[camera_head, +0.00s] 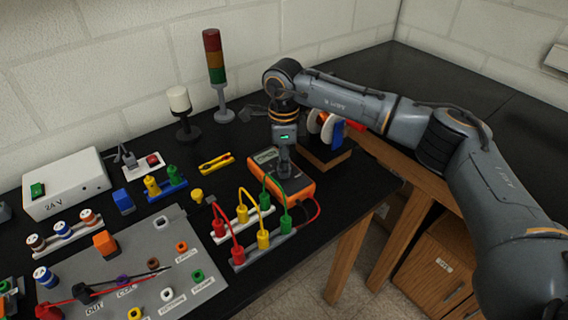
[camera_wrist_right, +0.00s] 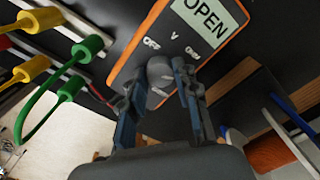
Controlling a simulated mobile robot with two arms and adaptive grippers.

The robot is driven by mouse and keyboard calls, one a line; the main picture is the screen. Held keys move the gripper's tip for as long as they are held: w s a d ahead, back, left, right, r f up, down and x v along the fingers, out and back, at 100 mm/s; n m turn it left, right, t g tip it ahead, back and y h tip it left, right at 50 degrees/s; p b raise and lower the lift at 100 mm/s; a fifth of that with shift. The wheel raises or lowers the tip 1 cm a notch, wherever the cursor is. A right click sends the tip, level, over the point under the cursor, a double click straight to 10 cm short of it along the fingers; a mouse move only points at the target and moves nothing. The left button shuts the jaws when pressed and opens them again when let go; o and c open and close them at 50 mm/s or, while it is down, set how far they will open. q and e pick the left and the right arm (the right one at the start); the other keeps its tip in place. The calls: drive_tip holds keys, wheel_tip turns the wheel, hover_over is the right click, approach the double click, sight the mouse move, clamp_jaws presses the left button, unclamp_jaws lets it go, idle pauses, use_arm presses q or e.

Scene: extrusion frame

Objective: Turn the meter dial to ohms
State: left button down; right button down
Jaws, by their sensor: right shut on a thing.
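The orange multimeter (camera_head: 298,188) lies on the black bench below my right arm in the head view. In the right wrist view the meter (camera_wrist_right: 188,40) shows a screen reading OPEN, with OFF, V and another partly readable label around its dial. The grey round dial (camera_wrist_right: 160,72) sits between the fingers of my right gripper (camera_wrist_right: 160,90). In the head view my right gripper (camera_head: 284,165) points down onto the meter and hides the dial. The right gripper is shut on the dial. My left gripper is not in view.
Red, yellow and green plugs with leads (camera_head: 262,222) stand in strips just left of the meter. A spool rack (camera_head: 325,150) stands close behind and right of it. A stack light (camera_head: 215,70) and a 24 V box (camera_head: 68,185) stand farther left.

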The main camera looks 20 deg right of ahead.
idle(0.3)
drive_tip(key=c, duration=1)
unclamp_jaws()
drive_tip(key=shift+r, duration=0.15)
wheel_tip(320, 180, up, 12)
drive_tip(key=shift+f, duration=0.15)
